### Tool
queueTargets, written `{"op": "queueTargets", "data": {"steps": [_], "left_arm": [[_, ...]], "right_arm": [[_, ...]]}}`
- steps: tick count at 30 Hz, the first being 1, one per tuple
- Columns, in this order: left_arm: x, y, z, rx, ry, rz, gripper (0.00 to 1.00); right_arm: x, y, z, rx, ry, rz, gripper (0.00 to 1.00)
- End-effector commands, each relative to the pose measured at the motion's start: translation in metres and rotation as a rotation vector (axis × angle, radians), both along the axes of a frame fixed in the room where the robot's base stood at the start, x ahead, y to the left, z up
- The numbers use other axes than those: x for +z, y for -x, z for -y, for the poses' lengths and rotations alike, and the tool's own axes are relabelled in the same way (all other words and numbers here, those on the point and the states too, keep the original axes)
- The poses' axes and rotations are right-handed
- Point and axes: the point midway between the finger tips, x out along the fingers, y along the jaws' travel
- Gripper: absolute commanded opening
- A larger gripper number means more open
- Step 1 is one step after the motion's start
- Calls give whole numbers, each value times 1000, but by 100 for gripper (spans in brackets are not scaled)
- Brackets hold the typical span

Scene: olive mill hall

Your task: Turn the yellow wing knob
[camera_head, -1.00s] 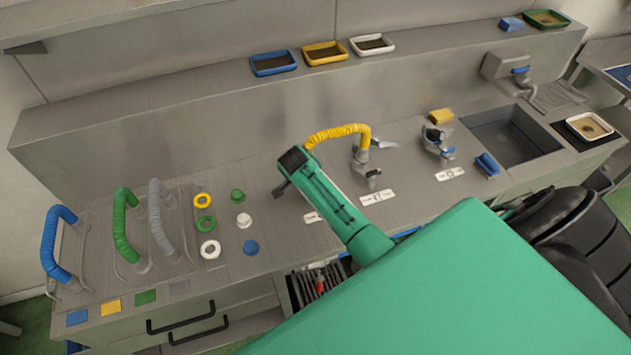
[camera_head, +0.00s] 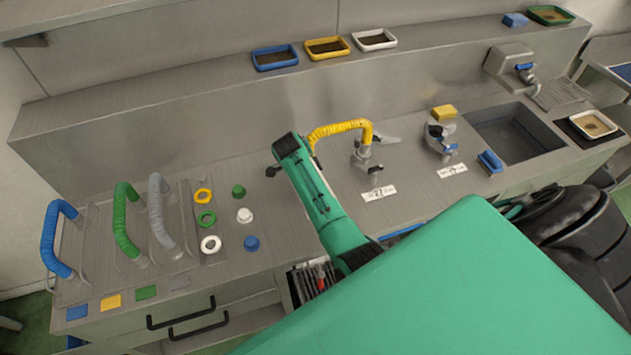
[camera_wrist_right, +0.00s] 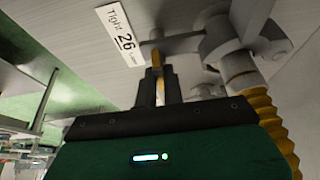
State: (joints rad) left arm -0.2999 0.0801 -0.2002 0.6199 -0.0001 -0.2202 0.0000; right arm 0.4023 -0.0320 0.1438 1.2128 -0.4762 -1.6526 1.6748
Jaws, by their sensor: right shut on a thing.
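In the right wrist view a small yellow wing knob (camera_wrist_right: 157,60) stands between the two fingers of my right gripper (camera_wrist_right: 158,82), which is shut on it. The knob sits beside a grey fitting (camera_wrist_right: 220,38) with a yellow ribbed hose (camera_wrist_right: 268,118) at the right. A white label (camera_wrist_right: 122,34) reading "Tight 26" lies just left of the knob. In the head view my right gripper (camera_head: 287,150) reaches in from the lower right as a green arm with a dark end. It hides the knob there. My left gripper is not in view.
The yellow hose (camera_head: 338,129) arches behind my gripper to a second fitting with a label (camera_head: 379,193). Another fitting (camera_head: 440,138) and a sink (camera_head: 510,138) are further right. Coloured handles (camera_head: 122,220), rings and pegs stand left. Trays (camera_head: 326,48) line the back shelf.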

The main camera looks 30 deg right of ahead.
Motion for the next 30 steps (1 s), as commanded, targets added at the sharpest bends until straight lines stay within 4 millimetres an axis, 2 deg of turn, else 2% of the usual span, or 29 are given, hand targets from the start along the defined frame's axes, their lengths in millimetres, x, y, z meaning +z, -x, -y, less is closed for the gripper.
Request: {"op": "queueTargets", "data": {"steps": [8,9,11,12,23,26,30], "left_arm": [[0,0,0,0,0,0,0],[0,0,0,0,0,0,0],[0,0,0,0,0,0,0],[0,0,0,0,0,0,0],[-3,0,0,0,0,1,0],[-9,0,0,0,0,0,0],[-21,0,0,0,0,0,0]], "right_arm": [[-3,3,0,-3,-2,-8,0],[-3,3,0,-3,-2,-8,17],[-3,3,0,-3,-1,-7,29],[-3,3,0,-3,-1,-7,31],[3,0,-2,-1,-1,-2,31],[14,-2,-8,0,-2,1,31],[40,-6,-19,0,-3,4,31]]}}
